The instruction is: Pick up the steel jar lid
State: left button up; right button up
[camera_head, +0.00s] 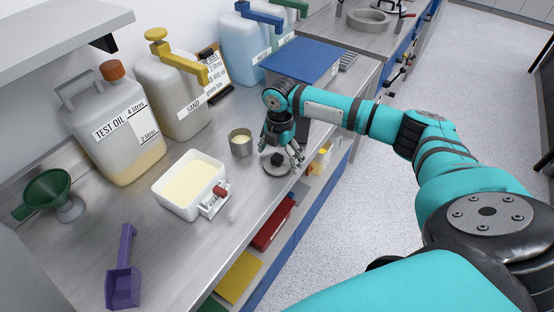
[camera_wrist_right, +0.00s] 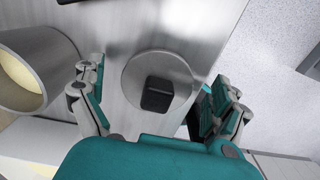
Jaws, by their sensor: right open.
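The steel jar lid (camera_head: 276,168) is a flat round disc with a black knob, lying on the metal bench near its front edge. In the right wrist view the lid (camera_wrist_right: 135,68) lies flat, with its dark knob (camera_wrist_right: 158,94) between and ahead of my fingers. My right gripper (camera_head: 283,155) is over the lid, fingers pointing down and spread on either side of the knob. It is open and empty in the right wrist view (camera_wrist_right: 150,98); I cannot tell if a finger touches the lid. My left gripper is in neither view.
An open steel jar (camera_head: 240,143) stands close left of the lid; it also shows in the wrist view (camera_wrist_right: 38,70). A white tub (camera_head: 163,192) of pale powder, a purple scoop (camera_head: 123,275) and a blue-topped box (camera_head: 302,58) are on the bench. Large jugs line the wall.

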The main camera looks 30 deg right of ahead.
aim_at(280, 154)
jog(key=shift+f, duration=0.15)
jog(key=c, duration=1.2)
jog(key=shift+r, duration=0.2)
jog(key=shift+r+b, duration=0.4)
jog(key=shift+r, duration=0.2)
jog(key=shift+s+a+r+b, duration=0.1)
jog(key=shift+s+r+b, duration=0.1)
jog(key=shift+r, duration=0.3)
jog(key=shift+s+r+b, duration=0.1)
jog(key=shift+r+b, duration=0.05)
jog(key=shift+r, duration=0.3)
jog(key=s+a, duration=0.3)
jog(key=s, duration=0.1)
jog(key=s+a+r+b, duration=0.1)
jog(key=s+a, duration=0.2)
jog(key=s, duration=0.1)
jog(key=s+a+b, duration=0.1)
jog(key=s+a, duration=0.2)
jog(key=s, duration=0.1)
jog(key=shift+s+r, duration=0.3)
jog(key=shift+s, duration=0.05)
